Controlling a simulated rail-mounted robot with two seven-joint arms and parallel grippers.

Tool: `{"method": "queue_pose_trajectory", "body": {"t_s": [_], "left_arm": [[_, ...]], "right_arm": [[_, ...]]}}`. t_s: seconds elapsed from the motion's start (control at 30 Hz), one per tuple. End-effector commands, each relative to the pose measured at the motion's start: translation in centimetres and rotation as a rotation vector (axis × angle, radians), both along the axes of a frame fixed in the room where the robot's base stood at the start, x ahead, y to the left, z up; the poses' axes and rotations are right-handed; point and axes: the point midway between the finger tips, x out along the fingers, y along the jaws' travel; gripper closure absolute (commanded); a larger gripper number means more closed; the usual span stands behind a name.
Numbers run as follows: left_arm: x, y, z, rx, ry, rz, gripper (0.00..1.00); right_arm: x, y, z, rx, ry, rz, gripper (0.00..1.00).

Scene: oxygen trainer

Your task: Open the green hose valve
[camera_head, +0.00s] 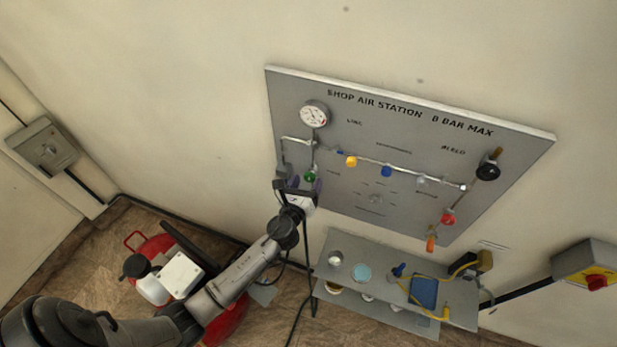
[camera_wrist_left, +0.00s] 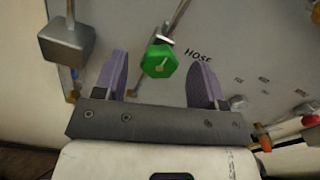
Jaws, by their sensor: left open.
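The green hose valve (camera_head: 310,176) is a small green knob on the left part of the grey air station panel (camera_head: 400,215), below the pressure gauge. In the left wrist view the green knob (camera_wrist_left: 159,61) shows a pale mark on its face, with the word HOSE to its right. My left gripper (camera_head: 300,184) is at the panel's lower left, just below the knob. Its two purple fingers (camera_wrist_left: 160,80) are open, one on each side of the knob in the picture, with gaps on both sides. How far the fingertips are from the knob in depth is unclear. My right gripper is not in view.
A grey block (camera_wrist_left: 66,42) sits left of the fingers. The gauge (camera_head: 314,114), yellow knob (camera_head: 351,161), blue knob (camera_head: 386,172), red knob (camera_head: 448,219) and black knob (camera_head: 487,171) are on the panel. A shelf (camera_head: 390,318) with small items stands below. A red tank (camera_head: 152,247) is on the floor.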

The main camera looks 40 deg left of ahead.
Motion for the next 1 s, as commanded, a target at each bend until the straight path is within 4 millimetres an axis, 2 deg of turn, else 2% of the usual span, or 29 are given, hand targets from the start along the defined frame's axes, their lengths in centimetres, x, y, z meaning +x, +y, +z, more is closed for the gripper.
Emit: {"method": "queue_pose_trajectory", "body": {"t_s": [0.2,0.57,1.0], "left_arm": [[1.4,0.5,0.0,-0.002,0.000,0.001,0.35],[1.7,0.6,0.0,-0.002,0.000,0.000,0.35],[1.7,0.6,0.0,-0.001,0.001,0.000,0.76]], "right_arm": [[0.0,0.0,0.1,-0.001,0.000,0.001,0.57],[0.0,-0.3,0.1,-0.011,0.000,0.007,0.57],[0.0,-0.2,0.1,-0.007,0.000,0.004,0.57]]}}
